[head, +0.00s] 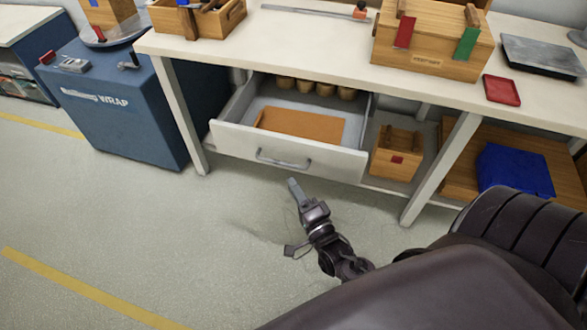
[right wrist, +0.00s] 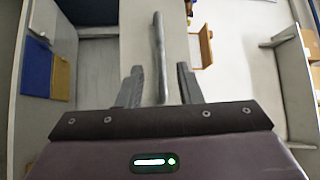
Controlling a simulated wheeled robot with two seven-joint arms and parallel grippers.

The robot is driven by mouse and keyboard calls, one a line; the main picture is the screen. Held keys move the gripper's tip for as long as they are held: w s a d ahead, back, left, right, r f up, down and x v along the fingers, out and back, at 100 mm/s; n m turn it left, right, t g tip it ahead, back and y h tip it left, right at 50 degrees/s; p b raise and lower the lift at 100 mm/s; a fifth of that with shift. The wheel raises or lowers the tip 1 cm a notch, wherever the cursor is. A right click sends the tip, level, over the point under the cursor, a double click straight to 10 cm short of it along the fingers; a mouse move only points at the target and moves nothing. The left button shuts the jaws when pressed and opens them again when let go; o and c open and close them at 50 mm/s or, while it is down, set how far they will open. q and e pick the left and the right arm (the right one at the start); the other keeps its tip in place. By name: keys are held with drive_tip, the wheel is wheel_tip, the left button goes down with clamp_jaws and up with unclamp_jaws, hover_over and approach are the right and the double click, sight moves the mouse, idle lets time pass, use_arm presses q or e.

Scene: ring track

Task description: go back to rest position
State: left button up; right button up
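My right gripper (head: 294,188) is low in front of the open drawer (head: 333,164) of the white workbench, with its fingertips just below the drawer's grey bar handle (head: 283,163) in the head view. In the right wrist view the two fingers (right wrist: 160,88) are spread apart with nothing gripped. The handle (right wrist: 160,50) shows as a long grey bar in line with the gap between them; the fingers do not close on it. My left gripper is not in view.
The drawer holds an orange-brown board (head: 300,124) and several round tan items (head: 318,88). A wooden box (head: 397,154) and a blue bin (head: 514,170) sit on the shelf below the bench. A blue cabinet (head: 125,110) stands left. The floor (head: 130,215) in front is clear.

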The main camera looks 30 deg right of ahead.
drive_tip(key=s+a+f+n+g+y+p, duration=0.1)
drive_tip(key=s+a+f+n+g, duration=0.25)
drive_tip(key=f, duration=0.45)
drive_tip(key=s+a+f+n+g+y+p, duration=0.1)
drive_tip(key=s+a+f+n+g+p, duration=0.2)
drive_tip(key=f, duration=0.6)
drive_tip(key=s+a+f+n+g+y, duration=0.1)
drive_tip(key=s+a+f+n+g, duration=0.1)
drive_tip(key=s+f+n+g, duration=0.45)
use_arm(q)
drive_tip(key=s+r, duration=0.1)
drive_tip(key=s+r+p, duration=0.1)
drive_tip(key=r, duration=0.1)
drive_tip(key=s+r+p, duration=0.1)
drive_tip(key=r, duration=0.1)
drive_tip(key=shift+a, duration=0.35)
use_arm(e)
drive_tip(key=s+d+f+n+g, duration=0.2)
drive_tip(key=s+f, duration=0.4)
drive_tip(key=s, duration=0.4)
drive_tip(key=s+d+f+n+g+h, duration=0.1)
drive_tip(key=s+d+f+n+g, duration=0.2)
drive_tip(key=s+f, duration=0.3)
drive_tip(key=s+n, duration=0.1)
drive_tip(key=s, duration=0.3)
drive_tip(key=shift+s+d+n+g+h, duration=0.2)
drive_tip(key=shift+d+n+g+h, duration=0.1)
drive_tip(key=shift+d+n, duration=0.1)
